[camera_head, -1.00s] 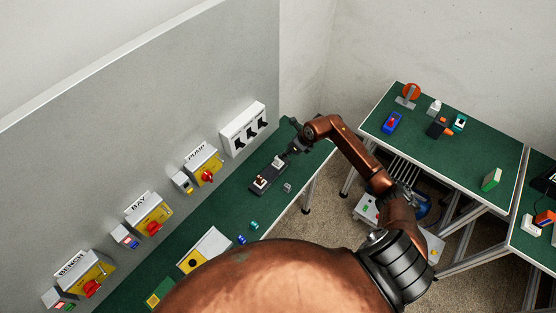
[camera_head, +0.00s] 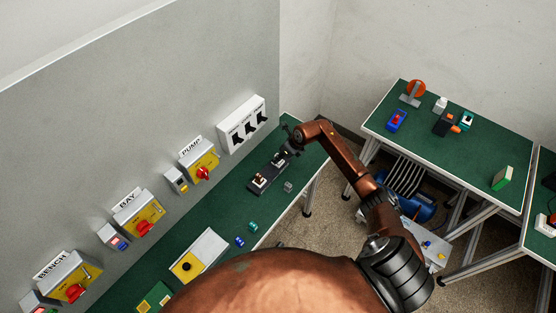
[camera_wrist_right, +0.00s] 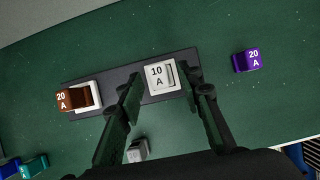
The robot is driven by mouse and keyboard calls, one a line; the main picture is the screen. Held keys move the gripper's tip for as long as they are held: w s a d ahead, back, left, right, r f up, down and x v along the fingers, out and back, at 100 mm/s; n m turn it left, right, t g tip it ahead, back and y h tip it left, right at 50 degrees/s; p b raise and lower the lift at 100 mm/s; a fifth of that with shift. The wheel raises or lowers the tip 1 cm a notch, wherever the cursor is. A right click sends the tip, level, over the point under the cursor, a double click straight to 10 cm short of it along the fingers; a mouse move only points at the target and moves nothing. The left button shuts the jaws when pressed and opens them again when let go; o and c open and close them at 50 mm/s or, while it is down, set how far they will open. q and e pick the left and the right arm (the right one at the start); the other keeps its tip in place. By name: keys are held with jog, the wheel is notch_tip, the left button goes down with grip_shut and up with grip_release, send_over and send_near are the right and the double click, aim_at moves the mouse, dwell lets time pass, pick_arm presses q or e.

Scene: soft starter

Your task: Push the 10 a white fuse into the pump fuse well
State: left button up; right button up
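The white 10 A fuse (camera_wrist_right: 158,76) sits at the right-hand well of a dark fuse block (camera_wrist_right: 115,77) in the right wrist view. How deep it sits I cannot tell. My right gripper (camera_wrist_right: 165,84) is open, with one finger on each side of the fuse and gaps visible. In the head view my right gripper (camera_head: 292,143) is at the far end of the block (camera_head: 262,181) and hides part of it. A brown 20 A fuse (camera_wrist_right: 72,99) is at the white left-hand well (camera_wrist_right: 97,95). My left gripper is not in view.
A purple 20 A fuse (camera_wrist_right: 247,60) lies right of the block, and a grey fuse (camera_wrist_right: 137,150) lies below it. The wall panel with the PUMP switch box (camera_head: 201,165) and a white breaker box (camera_head: 242,124) stands behind.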

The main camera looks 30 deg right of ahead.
grip_shut()
dwell(1.2)
jog(key=shift+r, duration=0.1)
notch_tip(320, 180, up, 8)
jog(key=p, duration=0.5)
